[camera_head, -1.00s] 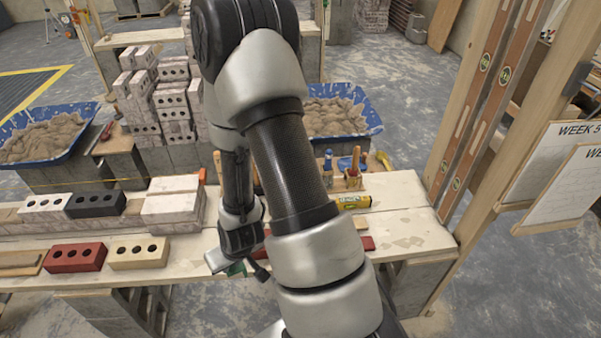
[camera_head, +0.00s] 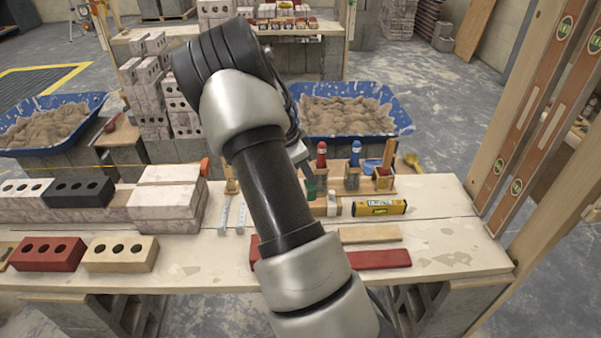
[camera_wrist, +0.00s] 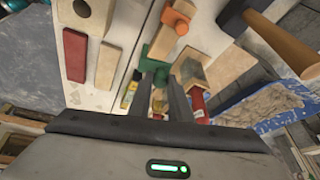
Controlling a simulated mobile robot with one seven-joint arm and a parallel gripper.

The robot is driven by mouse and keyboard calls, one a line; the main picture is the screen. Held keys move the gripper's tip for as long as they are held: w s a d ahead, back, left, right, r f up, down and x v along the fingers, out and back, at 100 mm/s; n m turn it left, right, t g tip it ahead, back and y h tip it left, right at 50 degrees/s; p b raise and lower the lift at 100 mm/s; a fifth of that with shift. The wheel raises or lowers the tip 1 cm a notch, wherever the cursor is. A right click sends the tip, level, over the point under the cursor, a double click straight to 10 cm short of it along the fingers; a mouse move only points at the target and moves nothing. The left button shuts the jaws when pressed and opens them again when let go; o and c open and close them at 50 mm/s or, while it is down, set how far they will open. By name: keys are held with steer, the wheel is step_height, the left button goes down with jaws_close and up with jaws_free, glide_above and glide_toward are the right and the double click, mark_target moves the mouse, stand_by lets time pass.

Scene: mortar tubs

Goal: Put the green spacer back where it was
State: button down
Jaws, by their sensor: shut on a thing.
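The green spacer (camera_head: 310,188) is partly hidden behind my arm in the head view, at the left end of a row of small wooden holders. In the wrist view the green spacer (camera_wrist: 153,68) is at my fingertips. My gripper (camera_wrist: 166,78) is shut on it, and it also shows in part in the head view (camera_head: 308,174). The wooden holder (camera_wrist: 205,68) with a red piece is close by on the right. Whether the spacer touches a holder or hangs above it, I cannot tell.
Other holders carry a red-topped piece (camera_head: 321,155), a blue-topped piece (camera_head: 355,157) and a red piece (camera_head: 384,172). A yellow level (camera_head: 380,208) lies in front. Bricks (camera_head: 165,200) stand left on the bench (camera_head: 450,235). A mortar tub (camera_head: 400,110) is behind.

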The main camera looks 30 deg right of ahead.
steer(key=shift+w+d+r+m+g+b, duration=0.4)
steer(key=shift+w+d+r+m, duration=0.2)
steer(key=shift+d+m, duration=0.3)
steer(key=shift+s+f+b, duration=0.1)
steer(key=shift+f+b, duration=0.25)
steer(key=shift+f, duration=0.25)
step_height(320, 180, down, 6)
steer(key=b, duration=0.3)
steer(key=shift+r+b, duration=0.1)
steer(key=shift+b, duration=0.2)
step_height(320, 180, down, 2)
steer(key=shift+s+a+f+b, duration=0.15)
steer(key=shift+f+b, duration=0.05)
steer(key=shift+b, duration=0.45)
steer(key=shift+f, duration=0.25)
steer(key=shift+r, duration=0.1)
steer(key=shift+w+f+b, duration=0.2)
steer(key=shift+f+b, duration=0.15)
steer(key=c, duration=1.5)
jaws_free()
steer(key=shift+c, duration=0.2)
